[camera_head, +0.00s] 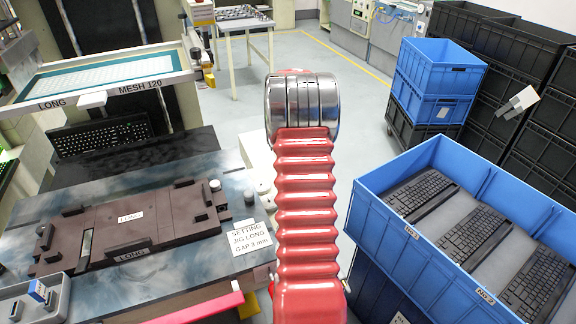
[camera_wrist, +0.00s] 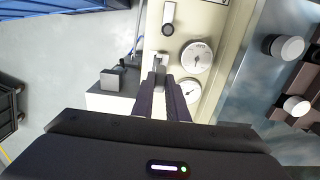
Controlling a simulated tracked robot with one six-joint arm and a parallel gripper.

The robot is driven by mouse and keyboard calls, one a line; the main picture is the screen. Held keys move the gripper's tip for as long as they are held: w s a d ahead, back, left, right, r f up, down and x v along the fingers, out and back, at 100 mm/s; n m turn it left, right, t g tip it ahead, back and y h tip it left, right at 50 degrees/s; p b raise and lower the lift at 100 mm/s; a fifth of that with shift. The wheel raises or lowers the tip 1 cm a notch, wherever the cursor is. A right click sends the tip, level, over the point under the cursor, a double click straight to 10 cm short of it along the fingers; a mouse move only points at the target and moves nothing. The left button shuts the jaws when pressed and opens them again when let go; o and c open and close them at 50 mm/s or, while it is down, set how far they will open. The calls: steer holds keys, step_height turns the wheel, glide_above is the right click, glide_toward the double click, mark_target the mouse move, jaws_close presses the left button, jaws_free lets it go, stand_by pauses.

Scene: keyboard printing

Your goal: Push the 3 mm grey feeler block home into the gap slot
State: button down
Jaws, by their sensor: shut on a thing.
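The dark brown setting jig (camera_head: 165,217), labelled LONG, lies on the blue-grey bench. A narrow pale strip (camera_head: 85,249) shows in its left part; I cannot tell whether it is an open slot or a block. My gripper (camera_wrist: 160,78) is seen in the wrist view, fingers close together in front of a cream panel. It is shut on a small grey piece (camera_wrist: 159,61) at the fingertips; whether this is the 3 mm feeler block I cannot tell. My red arm hides the gripper in the head view.
A grey tray (camera_head: 55,306) with a blue-marked item stands at the bench's front left. Dial gauges (camera_wrist: 196,57) sit on the panel. A blue crate (camera_head: 374,221) with keyboards stands right. A screen frame (camera_head: 100,72) hangs above the bench's back.

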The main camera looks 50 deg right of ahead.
steer(key=shift+f, duration=1.9)
stand_by(1.1)
steer(key=c, duration=1.7)
jaws_free()
steer(key=shift+o, duration=0.2)
steer(key=shift+r, duration=3.05)
steer(key=shift+r, duration=0.15)
step_height(320, 180, up, 13)
steer(key=shift+r, duration=0.2)
